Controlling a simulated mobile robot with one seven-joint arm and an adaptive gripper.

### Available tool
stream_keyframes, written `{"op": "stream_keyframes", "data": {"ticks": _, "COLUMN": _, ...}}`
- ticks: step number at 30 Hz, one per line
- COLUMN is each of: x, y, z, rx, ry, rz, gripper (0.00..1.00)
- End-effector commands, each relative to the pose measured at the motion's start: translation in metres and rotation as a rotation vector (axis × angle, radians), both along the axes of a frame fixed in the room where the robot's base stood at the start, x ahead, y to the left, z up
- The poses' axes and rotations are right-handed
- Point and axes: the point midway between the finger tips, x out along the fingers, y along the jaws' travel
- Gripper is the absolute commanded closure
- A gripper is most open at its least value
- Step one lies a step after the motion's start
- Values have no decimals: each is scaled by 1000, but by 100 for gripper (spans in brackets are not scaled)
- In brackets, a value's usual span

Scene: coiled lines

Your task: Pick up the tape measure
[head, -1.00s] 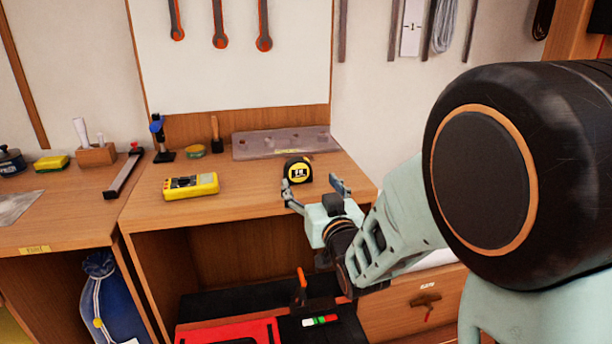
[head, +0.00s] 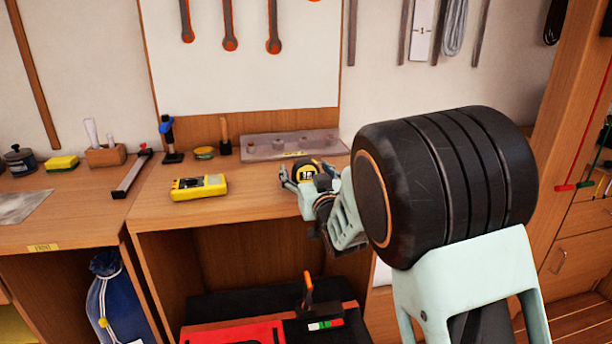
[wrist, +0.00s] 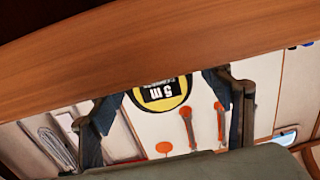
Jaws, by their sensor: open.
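The tape measure (head: 304,170) is black and yellow and stands on the wooden workbench (head: 240,205), near its right end. Its round yellow label, reading 5 m upside down, also shows in the wrist view (wrist: 164,93). My gripper (head: 308,173) is open at the tape measure, with a finger to either side of it in the picture. In the wrist view the two fingers of my gripper (wrist: 166,105) are wide apart, with the label between them. Part of the tape measure is hidden by my gripper in the head view and by the wooden edge in the wrist view.
A yellow multimeter (head: 199,187) lies left on the bench. A grey slab (head: 292,144) lies behind the tape measure against the back panel. A small pot (head: 203,153) and a blue-topped tool (head: 170,140) stand at the back. The bench between multimeter and tape measure is clear.

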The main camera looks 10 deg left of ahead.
Motion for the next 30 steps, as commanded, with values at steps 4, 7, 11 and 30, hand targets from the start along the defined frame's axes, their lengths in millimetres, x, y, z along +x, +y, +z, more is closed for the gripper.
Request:
{"op": "stream_keyframes", "data": {"ticks": 4, "x": 1, "y": 0, "z": 0, "rx": 0, "ry": 0, "rz": 0, "gripper": 28}}
{"op": "stream_keyframes", "data": {"ticks": 7, "x": 1, "y": 0, "z": 0, "rx": 0, "ry": 0, "rz": 0, "gripper": 32}}
{"op": "stream_keyframes", "data": {"ticks": 11, "x": 0, "y": 0, "z": 0, "rx": 0, "ry": 0, "rz": 0, "gripper": 46}}
{"op": "stream_keyframes", "data": {"ticks": 30, "x": 1, "y": 0, "z": 5, "rx": 1, "ry": -3, "rz": 0, "gripper": 82}}
